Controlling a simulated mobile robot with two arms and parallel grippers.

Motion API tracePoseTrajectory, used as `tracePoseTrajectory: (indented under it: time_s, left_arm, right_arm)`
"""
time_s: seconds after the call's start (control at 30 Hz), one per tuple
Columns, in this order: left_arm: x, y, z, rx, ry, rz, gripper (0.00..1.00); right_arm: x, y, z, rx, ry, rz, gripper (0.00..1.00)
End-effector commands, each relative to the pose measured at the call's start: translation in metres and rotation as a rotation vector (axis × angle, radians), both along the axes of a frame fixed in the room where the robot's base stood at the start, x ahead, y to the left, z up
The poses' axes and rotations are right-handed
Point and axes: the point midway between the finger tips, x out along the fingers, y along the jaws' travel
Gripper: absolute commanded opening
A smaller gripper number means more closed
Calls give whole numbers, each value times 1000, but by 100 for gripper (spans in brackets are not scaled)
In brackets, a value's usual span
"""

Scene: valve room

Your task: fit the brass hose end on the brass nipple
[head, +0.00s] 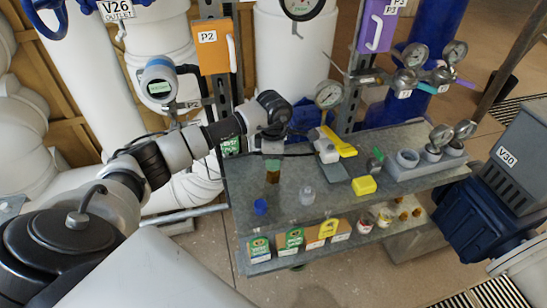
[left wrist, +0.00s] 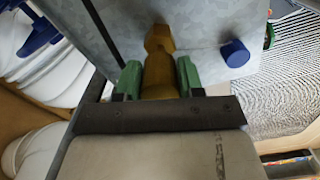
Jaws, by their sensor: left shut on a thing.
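My left gripper (head: 272,166) reaches in from the left over the grey metal bench. Its green fingers are shut on a brass piece (head: 272,178), which I take to be the brass hose end. In the left wrist view the brass piece (left wrist: 158,75) sits between the green fingers of the left gripper (left wrist: 158,78). It has a wider body near the fingers, a narrower neck and a flared far end. I cannot tell whether the far end is a separate nipple, or whether it touches the bench. My right gripper is not in view.
A yellow block (head: 364,186) and a grey holder (head: 425,165) are to the right. Boxes (head: 290,239) stand on the lower shelf. Gauges and pipes rise behind.

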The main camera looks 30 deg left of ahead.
Motion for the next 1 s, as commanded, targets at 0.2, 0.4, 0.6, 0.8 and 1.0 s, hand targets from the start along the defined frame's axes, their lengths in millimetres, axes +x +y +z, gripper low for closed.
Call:
tracePoseTrajectory:
  time_s: [0.2, 0.4, 0.6, 0.8, 1.0]
  left_arm:
    - [0, 0, 0, -1, -1, 0, 20]
    - [0, 0, -4, -1, -1, 0, 20]
    - [0, 0, -8, -2, -1, 0, 20]
    - [0, 0, -8, -2, -1, 0, 20]
    - [0, 0, -8, -1, -1, 0, 20]
  right_arm:
    - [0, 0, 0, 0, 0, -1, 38]
    - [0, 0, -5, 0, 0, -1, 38]
    - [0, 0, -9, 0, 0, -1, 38]
    - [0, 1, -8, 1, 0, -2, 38]
    - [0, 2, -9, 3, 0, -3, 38]
